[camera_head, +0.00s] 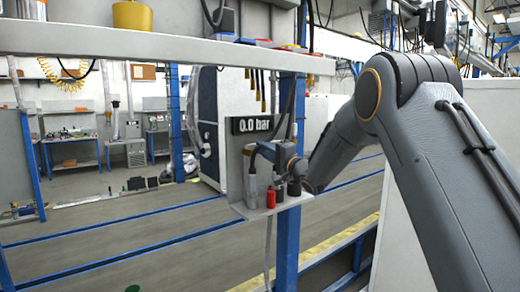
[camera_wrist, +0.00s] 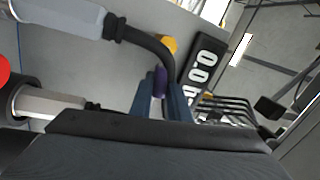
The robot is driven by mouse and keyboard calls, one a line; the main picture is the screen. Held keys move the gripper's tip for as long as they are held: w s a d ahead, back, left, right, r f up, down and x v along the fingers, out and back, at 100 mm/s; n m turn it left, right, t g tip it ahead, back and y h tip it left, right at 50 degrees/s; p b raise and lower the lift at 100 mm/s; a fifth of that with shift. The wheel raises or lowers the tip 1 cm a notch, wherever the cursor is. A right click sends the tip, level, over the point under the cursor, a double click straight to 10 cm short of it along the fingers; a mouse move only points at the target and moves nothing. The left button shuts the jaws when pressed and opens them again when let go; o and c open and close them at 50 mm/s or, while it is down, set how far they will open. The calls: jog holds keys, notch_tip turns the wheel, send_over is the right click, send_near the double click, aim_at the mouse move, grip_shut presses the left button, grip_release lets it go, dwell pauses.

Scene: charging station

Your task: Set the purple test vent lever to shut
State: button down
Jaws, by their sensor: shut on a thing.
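The purple test vent lever (camera_wrist: 160,82) shows in the wrist view between the two blue-grey fingers of my gripper (camera_wrist: 159,98). The fingers are shut on it, and only its purple end and a pale part below show between them. In the head view my gripper (camera_head: 274,152) is at the panel with the small shelf, just below the pressure display (camera_head: 253,124), which reads 0.0 bar. The lever cannot be made out there, as my gripper and wrist cover it. The display also shows, turned, in the wrist view (camera_wrist: 201,66).
A shelf (camera_head: 262,213) below my gripper carries a red-capped fitting (camera_head: 270,198) and dark fittings. A black hose (camera_wrist: 150,45) and a yellow part (camera_wrist: 168,44) are close to the fingers. A blue post (camera_head: 288,245) stands behind the panel, and a grey beam (camera_head: 160,45) crosses above.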

jog(key=shift+w+d+f+m+h, duration=0.1)
jog(key=shift+f+m+h, duration=0.3)
jog(key=shift+m, duration=0.6)
jog(key=shift+f+m, duration=0.25)
jog(key=shift+m, duration=0.25)
jog(key=c, duration=1.7)
grip_release()
jog(key=shift+o, duration=0.2)
jog(key=b+v, duration=0.3)
jog(key=v, duration=0.5)
jog(key=shift+f, duration=0.2)
